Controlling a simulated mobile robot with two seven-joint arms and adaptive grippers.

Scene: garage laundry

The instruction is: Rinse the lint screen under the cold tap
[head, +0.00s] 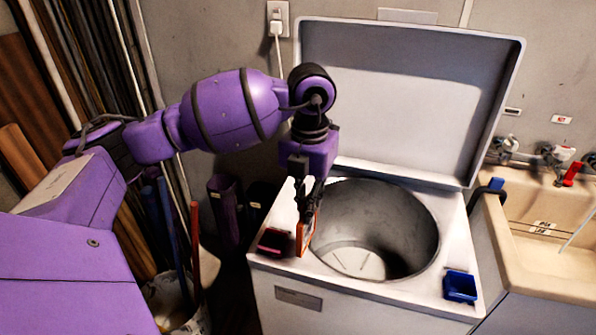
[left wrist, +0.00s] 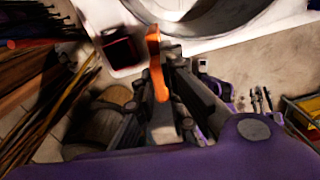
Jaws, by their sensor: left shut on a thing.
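My left gripper (head: 311,200) points down over the left rim of the open washer and is shut on a thin orange-framed piece, which I take for the lint screen (head: 306,236). The screen hangs upright, nearly edge-on, so its mesh cannot be made out. In the left wrist view the orange frame (left wrist: 157,68) stands between the fingers (left wrist: 168,75). At the right, a beige sink (head: 545,285) has taps on the wall above it. One tap has a red lever (head: 572,173). A blue handle (head: 497,183) shows near the sink's left edge. My right gripper is out of view.
The washer's lid (head: 410,100) stands raised behind its round, open drum (head: 375,235). A dark red holder (head: 274,241) sits at the left of the top, a blue box (head: 460,286) at the front right. Poles and boards (head: 70,60) lean at the left.

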